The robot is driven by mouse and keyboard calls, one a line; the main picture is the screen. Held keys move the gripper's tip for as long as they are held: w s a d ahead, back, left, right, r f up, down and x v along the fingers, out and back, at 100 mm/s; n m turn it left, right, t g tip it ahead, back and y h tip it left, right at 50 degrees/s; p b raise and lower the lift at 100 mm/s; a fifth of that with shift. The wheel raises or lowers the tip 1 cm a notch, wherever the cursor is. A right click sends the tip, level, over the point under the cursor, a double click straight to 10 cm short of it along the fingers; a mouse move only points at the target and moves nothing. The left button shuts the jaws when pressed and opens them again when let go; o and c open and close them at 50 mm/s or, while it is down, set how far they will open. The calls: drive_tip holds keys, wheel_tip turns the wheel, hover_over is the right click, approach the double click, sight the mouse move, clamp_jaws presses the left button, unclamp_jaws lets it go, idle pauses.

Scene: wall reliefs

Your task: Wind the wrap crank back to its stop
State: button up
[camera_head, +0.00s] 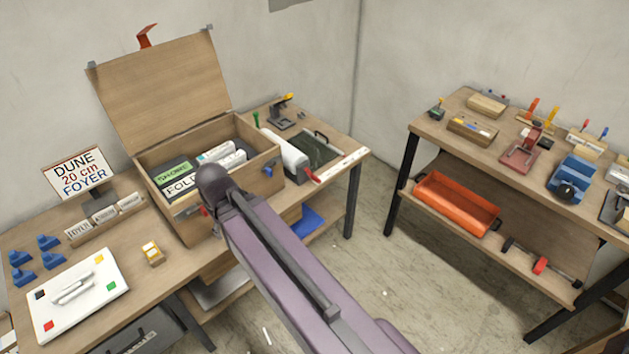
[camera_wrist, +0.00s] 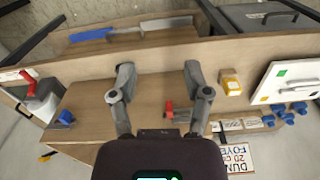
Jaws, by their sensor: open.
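A white roll (camera_head: 284,151) lies in a dark holder on the far end of the bench, right of the open wooden box. A red handle (camera_head: 312,174) sits at its near end and looks like the wrap crank; its exact angle is too small to tell. The red handle also shows at the left of the wrist view (camera_wrist: 14,75), beside the roll's end. My gripper (camera_wrist: 158,75) is open and empty in front of the box's wooden face, apart from the red handle. In the head view my arm hides the gripper.
The wooden box (camera_head: 188,223) has its lid raised and holds folders. A blue knob (camera_head: 268,171) is on its right side, and a red fitting (camera_wrist: 168,110) is near my fingers. A white board (camera_head: 102,296) lies left. Clear floor (camera_head: 385,265) separates the right-hand bench (camera_head: 450,140).

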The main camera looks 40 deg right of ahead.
drive_tip(key=n+t+y+b, duration=0.3)
drive_tip(key=t+b, duration=1.5)
drive_tip(key=b, duration=2.3)
approach(312, 176)
drive_tip(key=s+n+h, duration=0.1)
drive_tip(key=s, duration=0.4)
drive_tip(key=shift+s+d+f, duration=0.1)
drive_tip(key=shift+s+f, duration=0.1)
drive_tip(key=shift+f, duration=0.05)
drive_tip(key=shift+w, duration=0.1)
drive_tip(key=w, duration=0.9)
drive_tip(key=w+a, duration=0.1)
drive_tip(key=w, duration=0.3)
drive_tip(key=shift+w+a, duration=0.1)
drive_tip(key=shift+w, duration=0.2)
